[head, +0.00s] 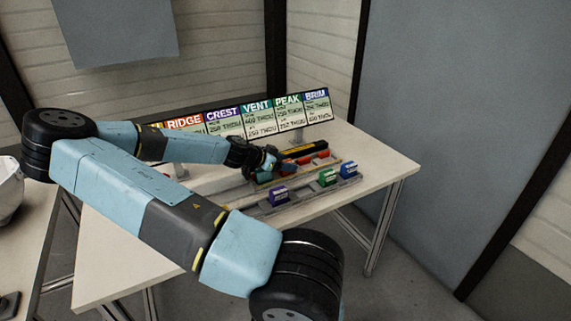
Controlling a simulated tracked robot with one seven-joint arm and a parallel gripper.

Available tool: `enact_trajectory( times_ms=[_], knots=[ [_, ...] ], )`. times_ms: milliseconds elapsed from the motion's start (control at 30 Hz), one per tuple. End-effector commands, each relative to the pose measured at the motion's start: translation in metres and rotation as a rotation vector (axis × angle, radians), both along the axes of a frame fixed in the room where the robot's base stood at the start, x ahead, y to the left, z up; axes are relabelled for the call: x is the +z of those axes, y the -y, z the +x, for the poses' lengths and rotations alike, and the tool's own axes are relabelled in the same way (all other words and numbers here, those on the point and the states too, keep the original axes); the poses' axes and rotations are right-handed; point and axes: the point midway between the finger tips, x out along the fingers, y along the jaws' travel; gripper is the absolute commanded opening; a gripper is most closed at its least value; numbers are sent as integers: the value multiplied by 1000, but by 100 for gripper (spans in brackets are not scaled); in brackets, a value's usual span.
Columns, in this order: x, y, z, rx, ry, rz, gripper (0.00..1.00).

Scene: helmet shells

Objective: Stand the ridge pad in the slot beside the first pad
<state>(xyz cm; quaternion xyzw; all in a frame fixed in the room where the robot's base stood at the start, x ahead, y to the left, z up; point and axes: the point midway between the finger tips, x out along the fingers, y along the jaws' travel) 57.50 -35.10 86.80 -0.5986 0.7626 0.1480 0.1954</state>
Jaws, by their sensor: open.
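My gripper (275,166) is over the middle of the table, low at the back rail, and its jaws are open. Small red to orange-red pieces sit just to its right, with one red piece (322,154) clear of the jaws. The ridge sign (184,122) is orange-red, but I cannot tell which piece is the ridge pad. The front slotted rail (305,191) holds a purple pad (278,194), a green pad (328,177) and a blue pad (347,169), with gaps between them. My arm hides the rail's left part, and the first pad cannot be made out.
A sign board (256,121) with coloured headings stands along the table's back. A black and orange bar (304,148) lies before it. The table's right end (385,160) is bare. A second table with a white shell (10,187) stands at far left.

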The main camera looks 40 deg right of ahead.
Motion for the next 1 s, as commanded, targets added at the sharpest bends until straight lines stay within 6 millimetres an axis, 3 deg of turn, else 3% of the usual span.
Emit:
enact_trajectory(
  times_ms=[600,1000],
  knots=[
    [43,-79,20,5,2,1,65],
    [54,-99,24,3,1,1,65]
  ],
)
